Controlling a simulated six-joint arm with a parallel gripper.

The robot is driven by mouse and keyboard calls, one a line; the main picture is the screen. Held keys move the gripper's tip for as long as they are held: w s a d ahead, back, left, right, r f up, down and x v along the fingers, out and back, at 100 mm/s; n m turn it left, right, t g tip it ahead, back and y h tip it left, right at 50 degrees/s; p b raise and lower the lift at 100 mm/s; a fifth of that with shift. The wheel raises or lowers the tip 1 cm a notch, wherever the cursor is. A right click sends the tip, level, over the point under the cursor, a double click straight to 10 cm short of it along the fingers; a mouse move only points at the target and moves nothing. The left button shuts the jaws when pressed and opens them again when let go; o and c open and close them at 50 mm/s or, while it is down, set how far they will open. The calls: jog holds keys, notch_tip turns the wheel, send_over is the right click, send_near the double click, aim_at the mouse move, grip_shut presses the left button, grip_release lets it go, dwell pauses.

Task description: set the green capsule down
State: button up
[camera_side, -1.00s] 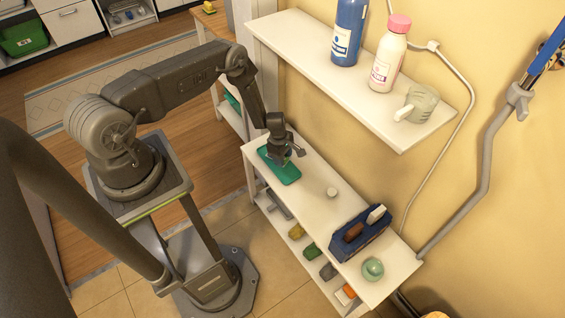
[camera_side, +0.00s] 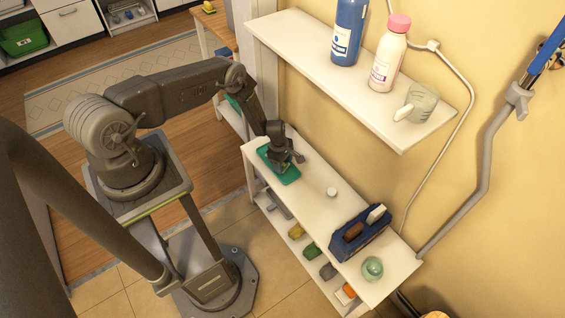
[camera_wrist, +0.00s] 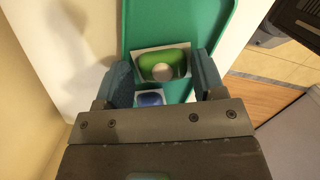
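The green capsule (camera_wrist: 164,63) is a green pod with a pale round middle on a whitish square base, seen in the wrist view. My gripper (camera_wrist: 163,72) is shut on it, with one finger at each side edge of the base. The teal tray (camera_wrist: 190,20) lies beneath, on the left end of the white table. A smaller-looking blue capsule (camera_wrist: 150,99) shows just below the green one in the wrist view, partly hidden by my gripper. In the side view my gripper (camera_side: 284,166) is low over the tray (camera_side: 290,177) and hides the capsules.
A wall shelf (camera_side: 300,45) above holds a blue bottle (camera_side: 349,30) and a white bottle with pink cap (camera_side: 388,62).

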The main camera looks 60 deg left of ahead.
jog(key=shift+s, duration=0.15)
notch_tip(320, 180, up, 12)
jog(key=a, duration=0.1)
jog(key=shift+s+a, duration=0.25)
jog(key=shift+a, duration=0.05)
dwell(0.4)
